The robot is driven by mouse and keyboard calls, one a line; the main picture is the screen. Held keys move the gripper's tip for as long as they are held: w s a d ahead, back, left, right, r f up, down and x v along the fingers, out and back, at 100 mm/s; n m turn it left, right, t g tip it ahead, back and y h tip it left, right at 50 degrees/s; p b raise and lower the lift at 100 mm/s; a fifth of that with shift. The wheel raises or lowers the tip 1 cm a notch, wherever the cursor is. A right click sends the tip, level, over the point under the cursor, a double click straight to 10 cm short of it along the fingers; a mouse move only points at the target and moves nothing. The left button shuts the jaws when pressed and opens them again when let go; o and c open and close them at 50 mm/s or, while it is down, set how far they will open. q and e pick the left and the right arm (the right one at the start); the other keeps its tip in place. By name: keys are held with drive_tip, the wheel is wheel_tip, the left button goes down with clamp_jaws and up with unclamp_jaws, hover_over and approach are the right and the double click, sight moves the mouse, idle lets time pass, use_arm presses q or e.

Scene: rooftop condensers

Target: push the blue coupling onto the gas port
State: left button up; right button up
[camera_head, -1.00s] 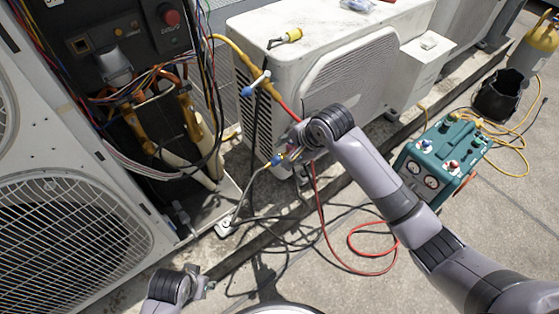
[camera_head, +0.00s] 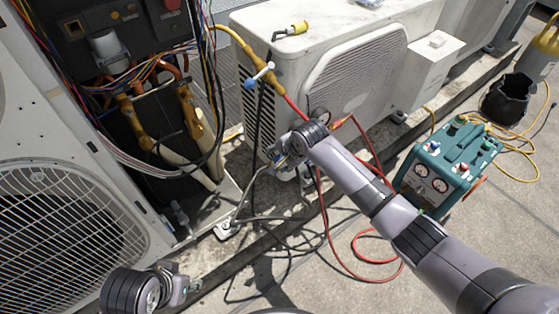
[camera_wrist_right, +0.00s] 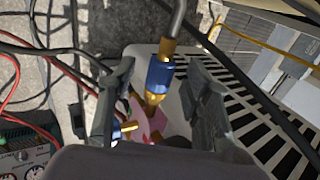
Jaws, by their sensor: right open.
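The blue coupling (camera_wrist_right: 159,73) hangs on a grey hose end, with brass above and below its blue collar, in the right wrist view. My right gripper (camera_wrist_right: 157,88) is open, one finger on each side of the coupling, with gaps to it. Brass shows just below the collar; I cannot tell whether it is seated on the gas port. A second blue and brass fitting (camera_wrist_right: 125,131) sits lower left, beside a pink part (camera_wrist_right: 150,122). In the head view my right gripper (camera_head: 277,157) mostly hides the coupling. My left gripper (camera_head: 185,284) is at the bottom left, its opening unclear.
The white condenser (camera_head: 335,50) stands behind the right gripper. A yellow hose with a blue-handled valve (camera_head: 258,77) hangs above. An open electrical unit (camera_head: 110,60) is at left. A teal gauge machine (camera_head: 445,165) stands at right. Red and black hoses lie on the ground.

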drive_tip(key=shift+c, duration=0.4)
drive_tip(key=shift+f, duration=0.1)
clamp_jaws()
idle(0.6)
